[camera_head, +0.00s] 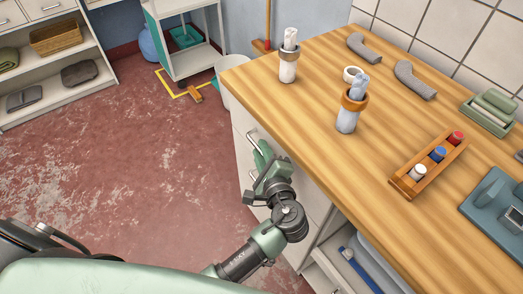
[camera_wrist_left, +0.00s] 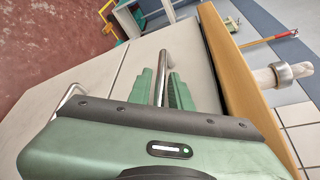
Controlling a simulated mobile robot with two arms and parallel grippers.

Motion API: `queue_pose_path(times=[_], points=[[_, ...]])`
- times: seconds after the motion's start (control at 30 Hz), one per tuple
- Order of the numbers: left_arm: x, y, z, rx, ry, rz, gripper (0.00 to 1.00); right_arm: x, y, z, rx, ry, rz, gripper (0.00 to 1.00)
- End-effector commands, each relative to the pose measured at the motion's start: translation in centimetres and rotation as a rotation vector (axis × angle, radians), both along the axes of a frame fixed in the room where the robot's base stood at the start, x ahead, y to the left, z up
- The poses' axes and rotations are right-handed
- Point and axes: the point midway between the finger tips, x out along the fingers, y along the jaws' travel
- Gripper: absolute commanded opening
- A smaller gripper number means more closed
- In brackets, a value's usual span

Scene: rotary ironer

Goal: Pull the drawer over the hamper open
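The top drawer front (camera_head: 243,123) is pale and sits under the wooden counter at its left end, looking flush with the cabinet. Its metal bar handle (camera_wrist_left: 164,62) runs between the green fingers of my left gripper (camera_wrist_left: 163,88). My right gripper is not in view.
A white bin (camera_head: 222,92) stands beyond the counter's end. Open shelves (camera_head: 345,268) lie right of my arm. The red floor at left is clear.

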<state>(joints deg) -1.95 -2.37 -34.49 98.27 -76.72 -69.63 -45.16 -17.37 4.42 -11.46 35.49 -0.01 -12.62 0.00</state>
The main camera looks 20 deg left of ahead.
Motion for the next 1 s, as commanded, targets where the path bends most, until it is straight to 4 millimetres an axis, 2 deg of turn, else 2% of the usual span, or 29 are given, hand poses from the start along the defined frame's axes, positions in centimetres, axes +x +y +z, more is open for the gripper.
queue_pose_path(times=[0.17, 0.27, 1.0], points=[[0.02, 0.02, -0.02, 0.000, 0.000, 0.000, 0.20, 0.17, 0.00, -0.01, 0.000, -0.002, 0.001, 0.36], [0.01, 0.01, -0.01, 0.000, 0.000, 0.000, 0.00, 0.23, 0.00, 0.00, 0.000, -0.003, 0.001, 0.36], [-0.05, -0.03, -0.07, 0.000, 0.001, 0.000, 0.00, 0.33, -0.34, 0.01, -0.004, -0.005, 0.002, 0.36]])
